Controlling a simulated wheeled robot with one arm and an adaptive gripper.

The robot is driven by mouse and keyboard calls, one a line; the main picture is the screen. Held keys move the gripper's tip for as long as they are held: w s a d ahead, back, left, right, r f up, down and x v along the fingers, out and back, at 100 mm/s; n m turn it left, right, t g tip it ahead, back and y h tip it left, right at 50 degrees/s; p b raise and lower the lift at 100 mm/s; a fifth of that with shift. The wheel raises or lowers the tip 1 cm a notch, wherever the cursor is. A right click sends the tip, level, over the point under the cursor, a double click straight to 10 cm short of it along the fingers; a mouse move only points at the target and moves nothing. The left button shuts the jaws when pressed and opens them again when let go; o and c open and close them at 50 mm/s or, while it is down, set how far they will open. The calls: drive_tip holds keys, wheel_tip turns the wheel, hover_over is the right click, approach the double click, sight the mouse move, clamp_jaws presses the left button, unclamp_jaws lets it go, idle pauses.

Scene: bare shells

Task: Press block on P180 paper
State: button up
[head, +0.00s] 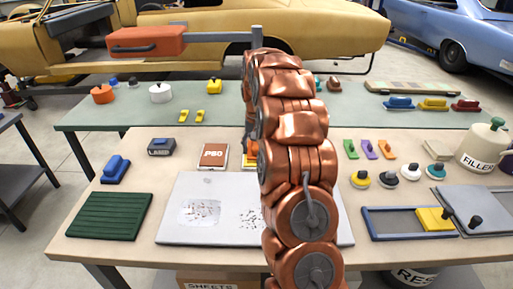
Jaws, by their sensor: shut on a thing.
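My gripper (250,141) is low over the back middle of the front table, largely hidden behind my copper arm. It is shut on a block, of which a small yellow part (249,148) seems to show. A brown paper (213,156) to the left has a white label that looks like P80.
The front table holds a blue block (116,169), a grey block (161,147), a green ribbed panel (110,216), a grey panel (185,233), a blue-edged tray (385,236) and a filler pot (484,150). Behind stands a green-topped table (130,120) with tools.

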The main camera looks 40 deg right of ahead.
drive_tip(key=shift+r+p, duration=0.8)
drive_tip(key=shift+r, duration=2.7)
